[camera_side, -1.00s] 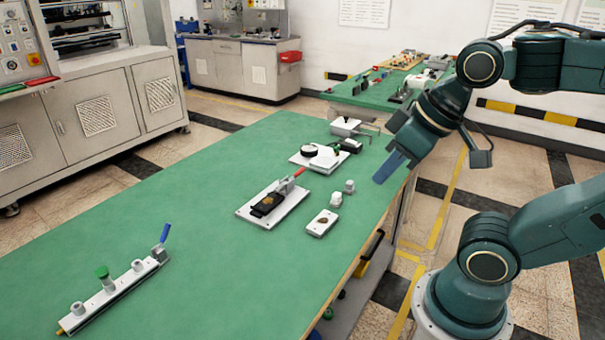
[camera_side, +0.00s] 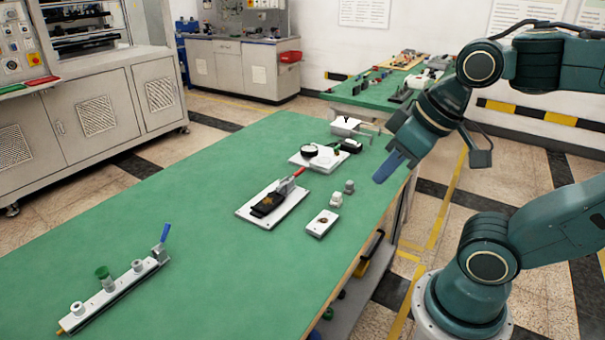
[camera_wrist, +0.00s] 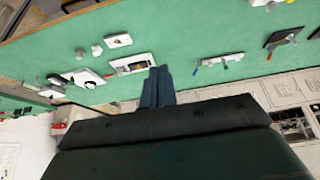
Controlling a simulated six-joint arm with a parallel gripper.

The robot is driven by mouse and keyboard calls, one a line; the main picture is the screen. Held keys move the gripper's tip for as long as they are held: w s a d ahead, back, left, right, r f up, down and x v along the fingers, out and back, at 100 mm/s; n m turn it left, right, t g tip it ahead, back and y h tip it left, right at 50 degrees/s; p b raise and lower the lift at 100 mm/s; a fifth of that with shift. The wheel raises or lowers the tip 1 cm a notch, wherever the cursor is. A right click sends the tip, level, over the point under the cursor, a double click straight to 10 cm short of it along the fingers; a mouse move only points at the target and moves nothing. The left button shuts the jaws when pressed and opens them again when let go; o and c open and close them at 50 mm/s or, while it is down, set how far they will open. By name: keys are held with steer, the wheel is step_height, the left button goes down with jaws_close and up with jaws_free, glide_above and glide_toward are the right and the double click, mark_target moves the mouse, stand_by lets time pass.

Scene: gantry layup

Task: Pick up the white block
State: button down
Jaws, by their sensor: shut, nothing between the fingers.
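Two pieces could be the white block. One is a flat white block (camera_side: 322,223) with a dark mark on top, lying near the green bench's right edge. The other is a small whitish block (camera_side: 336,200) just behind it, beside a grey one (camera_side: 349,187). The flat one also seems to show in the wrist view (camera_wrist: 118,40). My gripper (camera_side: 383,175) is shut and empty, above the bench's right edge, apart from both pieces. Its blue fingers (camera_wrist: 157,88) are together in the wrist view.
A white plate with a black part and red-handled clamp (camera_side: 272,206) lies left of the blocks. Another white plate (camera_side: 318,160) lies behind. A rail with knobs (camera_side: 112,290) lies at the front left. The bench's green top (camera_side: 190,210) is clear between them.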

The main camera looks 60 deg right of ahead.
steer(key=c, duration=1)
jaws_free()
steer(key=shift+c, duration=0.2)
steer(key=w+d+f+n+g, duration=0.3)
steer(key=w+d+n, duration=0.7)
steer(key=w+d, duration=0.45)
steer(key=w+d+f+n+g, duration=0.1)
steer(key=w+d+f+n, duration=0.2)
steer(key=d+f, duration=0.4)
steer(key=w+d+f+n+g, duration=0.1)
steer(key=w+d+f+n, duration=0.3)
steer(key=d+f, duration=0.3)
steer(key=shift+d+f+n+g, duration=0.15)
steer(key=shift+d+n+g, duration=0.15)
steer(key=shift+n, duration=0.2)
steer(key=shift+f, duration=0.1)
